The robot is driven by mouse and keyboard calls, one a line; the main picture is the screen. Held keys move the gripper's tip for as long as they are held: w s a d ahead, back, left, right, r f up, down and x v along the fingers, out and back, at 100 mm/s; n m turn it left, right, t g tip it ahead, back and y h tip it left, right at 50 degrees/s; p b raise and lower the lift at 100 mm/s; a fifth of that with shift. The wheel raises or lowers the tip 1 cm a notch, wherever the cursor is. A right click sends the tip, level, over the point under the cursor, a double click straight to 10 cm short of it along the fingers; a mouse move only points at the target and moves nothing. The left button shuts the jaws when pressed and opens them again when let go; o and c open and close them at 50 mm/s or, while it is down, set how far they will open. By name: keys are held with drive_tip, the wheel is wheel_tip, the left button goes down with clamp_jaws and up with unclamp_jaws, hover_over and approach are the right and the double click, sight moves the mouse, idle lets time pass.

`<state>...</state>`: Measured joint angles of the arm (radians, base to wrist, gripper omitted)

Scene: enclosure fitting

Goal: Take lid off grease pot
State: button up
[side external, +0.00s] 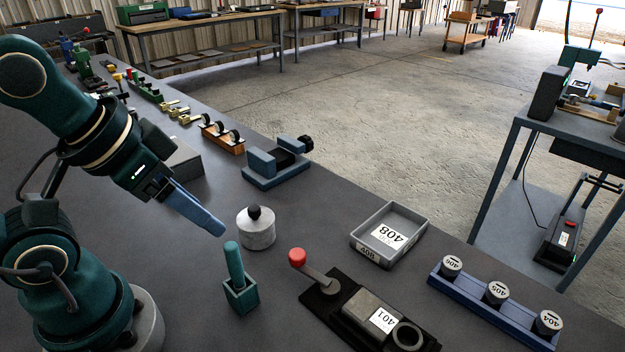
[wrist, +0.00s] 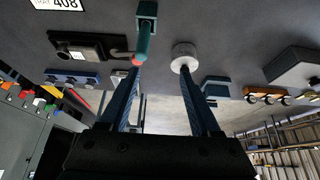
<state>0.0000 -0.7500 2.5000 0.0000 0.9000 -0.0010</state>
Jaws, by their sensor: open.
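The grease pot (side external: 257,236) is a pale grey, speckled round pot with a lid bearing a black knob (side external: 254,212). It stands upright on the dark bench with its lid on. It also shows in the wrist view as a pale round body (wrist: 185,53) beside the tip of the right-hand finger. My gripper (side external: 218,229) slants down just left of the pot in the side view, apart from the knob. In the wrist view its two long blue fingers (wrist: 160,68) are spread with nothing between them. The side view shows the fingers overlapped.
A teal handle in a square holder (side external: 240,280) stands close in front of the pot. A black fixture with a red-knobbed lever (side external: 297,257), a grey tray (side external: 365,243) and a blue rack of capped pots (side external: 490,305) lie to the right. A blue vise-like block (side external: 275,168) sits behind.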

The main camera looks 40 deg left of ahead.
drive_tip(key=n+g+y, duration=0.1)
drive_tip(key=n+y, duration=0.2)
drive_tip(key=n, duration=0.6)
approach(254, 208)
drive_tip(key=shift+w+a+f+g, duration=0.25)
drive_tip(key=shift+w+f, duration=0.3)
drive_tip(key=shift+w, duration=0.05)
drive_tip(key=shift+w+a+f+g, duration=0.25)
drive_tip(key=shift+w+f, duration=0.35)
drive_tip(key=shift+f+g, duration=0.3)
drive_tip(key=shift+f, duration=0.3)
drive_tip(key=shift+x, duration=2.2)
drive_tip(key=shift+c, duration=0.3)
clamp_jaws()
